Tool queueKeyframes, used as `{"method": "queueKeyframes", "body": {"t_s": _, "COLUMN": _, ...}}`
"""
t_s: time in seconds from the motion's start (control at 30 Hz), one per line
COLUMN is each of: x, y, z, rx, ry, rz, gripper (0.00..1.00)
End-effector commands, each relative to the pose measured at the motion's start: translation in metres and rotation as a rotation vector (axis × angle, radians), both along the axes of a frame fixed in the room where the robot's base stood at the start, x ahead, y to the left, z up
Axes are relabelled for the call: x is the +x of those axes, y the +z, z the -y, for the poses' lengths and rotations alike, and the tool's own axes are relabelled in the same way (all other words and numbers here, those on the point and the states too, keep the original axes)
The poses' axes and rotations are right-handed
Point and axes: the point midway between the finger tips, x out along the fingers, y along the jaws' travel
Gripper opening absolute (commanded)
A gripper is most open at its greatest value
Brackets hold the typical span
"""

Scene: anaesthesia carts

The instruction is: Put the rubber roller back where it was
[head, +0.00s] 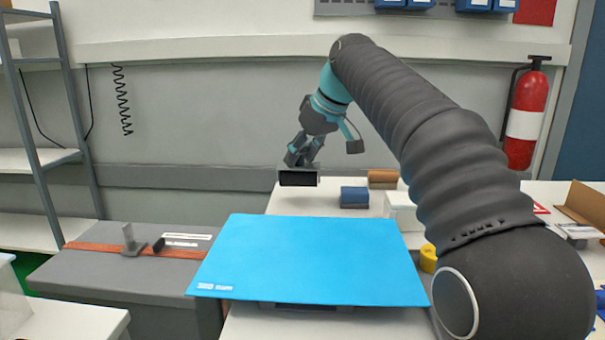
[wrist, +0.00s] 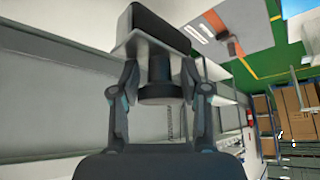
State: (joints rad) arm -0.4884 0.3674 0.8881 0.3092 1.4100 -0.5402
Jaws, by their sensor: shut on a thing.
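The rubber roller, a black block-like piece (head: 298,179), hangs at the end of my gripper (head: 303,158) above the far left part of the white table. In the wrist view the roller's black head (wrist: 160,18) points away from me, with a grey plate under it and a dark round handle (wrist: 160,82). My gripper (wrist: 160,92) is shut around that handle, a finger on each side. A blue block (head: 354,196) and a brown block (head: 382,179) stand to the right of the roller on the table. I cannot tell if the roller touches anything.
A bright blue sheet (head: 310,260) covers the near part of the white table (head: 283,200). A grey cart top (head: 110,275) with an orange strap and a metal post lies to the left. A white box (head: 403,212) stands right of the blue block.

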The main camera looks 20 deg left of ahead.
Motion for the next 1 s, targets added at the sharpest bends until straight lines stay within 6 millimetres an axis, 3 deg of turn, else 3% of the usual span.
{"method": "queueKeyframes", "body": {"t_s": 0.23, "x": -0.001, "y": -0.034, "z": 0.001, "rx": -0.001, "ry": -0.001, "rz": -0.001, "gripper": 0.18}}
{"method": "queueKeyframes", "body": {"t_s": 0.7, "x": 0.000, "y": -0.041, "z": 0.001, "rx": 0.000, "ry": 0.000, "rz": 0.000, "gripper": 0.18}}
{"method": "queueKeyframes", "body": {"t_s": 0.73, "x": 0.000, "y": -0.041, "z": 0.001, "rx": -0.001, "ry": 0.000, "rz": 0.000, "gripper": 0.50}}
{"method": "queueKeyframes", "body": {"t_s": 0.8, "x": 0.000, "y": -0.041, "z": 0.001, "rx": -0.001, "ry": 0.000, "rz": 0.000, "gripper": 0.68}}
{"method": "queueKeyframes", "body": {"t_s": 1.0, "x": 0.000, "y": -0.041, "z": 0.001, "rx": -0.001, "ry": -0.001, "rz": -0.001, "gripper": 0.70}}
